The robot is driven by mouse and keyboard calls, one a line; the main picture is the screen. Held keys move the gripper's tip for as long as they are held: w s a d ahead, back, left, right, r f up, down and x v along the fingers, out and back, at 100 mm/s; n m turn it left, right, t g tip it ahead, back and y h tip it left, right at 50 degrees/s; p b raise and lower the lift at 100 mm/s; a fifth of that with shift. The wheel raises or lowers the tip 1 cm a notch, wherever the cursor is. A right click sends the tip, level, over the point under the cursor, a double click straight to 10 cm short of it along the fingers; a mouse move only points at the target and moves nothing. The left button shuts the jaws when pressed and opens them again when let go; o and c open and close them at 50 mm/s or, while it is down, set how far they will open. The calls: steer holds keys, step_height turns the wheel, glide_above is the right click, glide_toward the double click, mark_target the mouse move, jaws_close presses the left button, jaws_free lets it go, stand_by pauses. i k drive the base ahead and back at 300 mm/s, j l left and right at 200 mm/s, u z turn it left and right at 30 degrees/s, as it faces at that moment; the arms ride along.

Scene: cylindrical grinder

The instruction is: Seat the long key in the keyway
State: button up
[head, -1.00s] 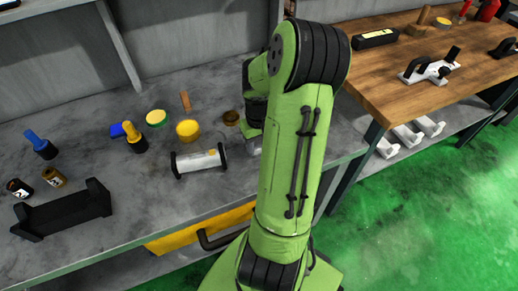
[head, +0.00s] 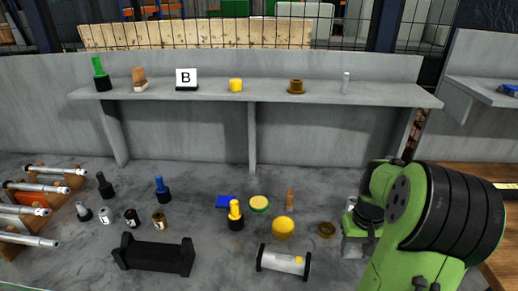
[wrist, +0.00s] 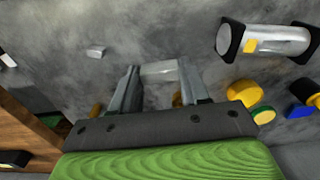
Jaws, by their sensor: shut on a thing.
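A pale grey bar (wrist: 159,71), which looks like the long key, lies crosswise between the fingertips of my gripper (wrist: 157,84). My gripper is shut on it, above the grey bench. A silvery shaft (wrist: 282,40) with black end supports lies to the upper right in the wrist view, apart from the gripper. It carries a small yellow patch; I cannot make out the keyway slot. The same shaft (head: 281,262) shows at the front of the bench in the head view, left of my gripper (head: 354,248). The key is not clear there.
A small pale block (wrist: 95,51) lies left of the gripper in the wrist view. A yellow round tub (head: 283,227) and a brown ring (head: 326,230) stand behind the shaft. A black cradle (head: 154,254) is at the left. A shelf (head: 200,92) crosses the back.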

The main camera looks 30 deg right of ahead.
mark_target(296, 264)
steer(key=k, duration=1)
